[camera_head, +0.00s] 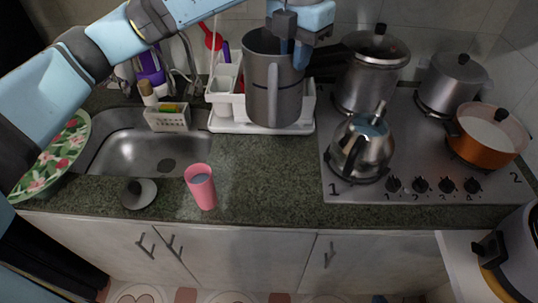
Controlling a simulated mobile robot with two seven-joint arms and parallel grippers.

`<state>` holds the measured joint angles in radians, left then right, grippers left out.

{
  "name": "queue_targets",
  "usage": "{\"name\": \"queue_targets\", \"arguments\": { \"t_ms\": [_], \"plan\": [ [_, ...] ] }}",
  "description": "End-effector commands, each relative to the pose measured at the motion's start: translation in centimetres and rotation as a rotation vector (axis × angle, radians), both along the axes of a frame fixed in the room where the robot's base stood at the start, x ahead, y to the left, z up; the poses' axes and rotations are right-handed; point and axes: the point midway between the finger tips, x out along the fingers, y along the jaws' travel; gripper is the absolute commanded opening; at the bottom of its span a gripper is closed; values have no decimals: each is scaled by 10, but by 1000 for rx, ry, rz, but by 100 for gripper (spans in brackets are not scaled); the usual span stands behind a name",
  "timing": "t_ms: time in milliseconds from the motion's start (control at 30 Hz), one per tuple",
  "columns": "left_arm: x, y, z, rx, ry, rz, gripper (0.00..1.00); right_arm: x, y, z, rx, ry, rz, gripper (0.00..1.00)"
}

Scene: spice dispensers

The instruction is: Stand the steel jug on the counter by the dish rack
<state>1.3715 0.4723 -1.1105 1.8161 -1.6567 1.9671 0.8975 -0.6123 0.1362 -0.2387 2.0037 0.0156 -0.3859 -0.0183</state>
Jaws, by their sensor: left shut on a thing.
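The steel jug (259,97) is a tall grey cylinder, upright, with its handle facing me. It shows at the top middle, in front of part of the white dish rack (228,125) at the back of the counter. My left gripper (292,47) is shut on the jug at its upper right rim, with my arm reaching in from the left. I cannot tell whether the jug's base touches the rack or hangs above it. The green speckled counter (265,175) lies in front of the rack. My right gripper is not in view.
A pink cup (201,187) stands near the counter's front edge. The sink (140,155) is left of the rack. The hob (430,185) on the right bears a kettle (362,150), steel pots (372,75) and an orange pan (485,138). Counter between cup and hob is clear.

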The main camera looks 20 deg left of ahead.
Motion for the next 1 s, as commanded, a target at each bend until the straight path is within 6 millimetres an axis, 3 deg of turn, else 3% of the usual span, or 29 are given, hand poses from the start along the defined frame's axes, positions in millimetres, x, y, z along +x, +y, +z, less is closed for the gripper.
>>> {"name": "queue_targets", "arguments": {
  "t_ms": [533,1000],
  "plan": [
    [0,1,-124,2,4,1,0,-4,-4,6,-11,7,0,0],
    [-1,0,-169,1,3,0,0,-1,-4,15,-10,-1,-1,0]
  ]
}}
